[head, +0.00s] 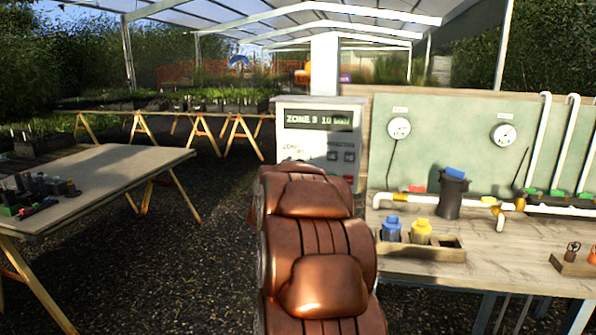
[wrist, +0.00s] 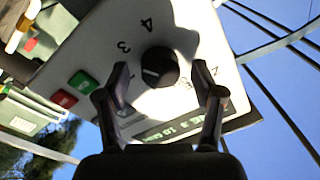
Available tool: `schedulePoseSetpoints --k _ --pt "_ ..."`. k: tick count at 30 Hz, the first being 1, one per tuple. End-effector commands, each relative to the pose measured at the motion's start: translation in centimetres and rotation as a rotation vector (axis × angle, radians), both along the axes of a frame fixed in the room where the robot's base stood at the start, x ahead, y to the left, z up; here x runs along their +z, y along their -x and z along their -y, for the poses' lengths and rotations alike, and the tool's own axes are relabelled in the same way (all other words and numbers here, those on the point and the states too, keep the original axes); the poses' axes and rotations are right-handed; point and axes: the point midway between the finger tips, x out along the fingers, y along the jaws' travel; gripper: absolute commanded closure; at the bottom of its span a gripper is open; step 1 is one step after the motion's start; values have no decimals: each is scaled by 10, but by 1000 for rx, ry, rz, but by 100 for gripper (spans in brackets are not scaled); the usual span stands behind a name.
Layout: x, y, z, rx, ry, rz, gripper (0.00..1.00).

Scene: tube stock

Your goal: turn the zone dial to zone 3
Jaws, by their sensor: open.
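The zone dial (wrist: 160,67) is a round black knob with a short white mark, on the pale face of the controller box (wrist: 100,45). Printed numbers, including 3 and 4, curve around it. The mark points to the left in the wrist view; I cannot tell exactly which number it meets. My gripper (wrist: 161,78) is open, with a finger on each side of the dial and gaps visible. In the head view the controller box (head: 286,112) has a display (head: 318,120) reading ZONE 3 10 MIN. My copper arm hides the dial and my gripper there.
A green button (wrist: 82,83) and a red button (wrist: 64,98) sit beside the dial. A wooden workbench (head: 520,235) with pipes, gauges and a dark pot (head: 451,197) is at right. A table (head: 110,180) with small items stands at left. Gravel floor lies between.

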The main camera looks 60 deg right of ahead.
Motion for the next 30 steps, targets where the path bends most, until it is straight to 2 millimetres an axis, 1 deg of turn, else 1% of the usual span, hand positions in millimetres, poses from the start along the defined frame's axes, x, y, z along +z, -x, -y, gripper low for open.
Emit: schedulePoseSetpoints --k 6,11,27,30 --pt "0 1 -2 1 1 0 33" --pt "0 5 -14 2 -1 0 33" --pt "-3 33 -82 3 0 0 33" --pt "-3 38 -93 1 0 1 33"
